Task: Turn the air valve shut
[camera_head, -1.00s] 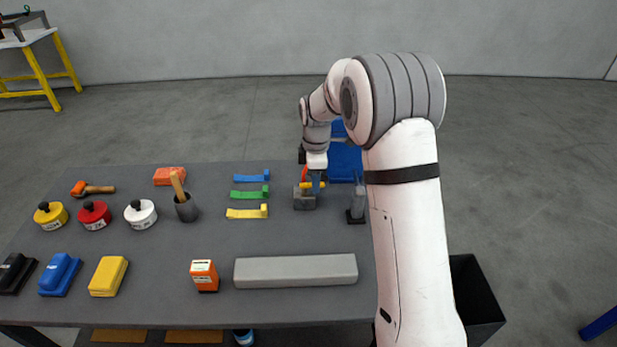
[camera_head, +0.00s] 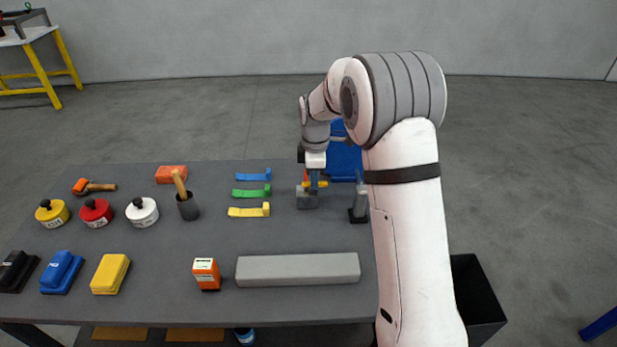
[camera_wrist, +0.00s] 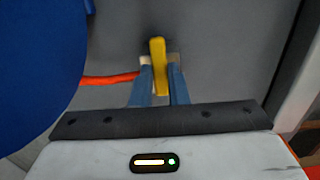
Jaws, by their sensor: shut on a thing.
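The air valve (camera_head: 307,202) is a grey block with a yellow lever and a bit of red-orange on top, at the right part of the table. My gripper (camera_head: 314,183) is over it, pointing down. In the wrist view, my gripper (camera_wrist: 160,65) has its two blue fingers on either side of the yellow lever (camera_wrist: 158,48) and is shut on it. An orange-red hose-like piece (camera_wrist: 108,79) runs to the left of the fingers. My fingers hide part of the lever, and the head view is too small to show its exact angle.
A grey upright fixture (camera_head: 359,204) stands close to the right of the valve. Blue, green and yellow (camera_head: 249,211) small pieces lie to its left. A long grey bar (camera_head: 298,269) lies in front. A large blue object (camera_head: 345,161) is behind.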

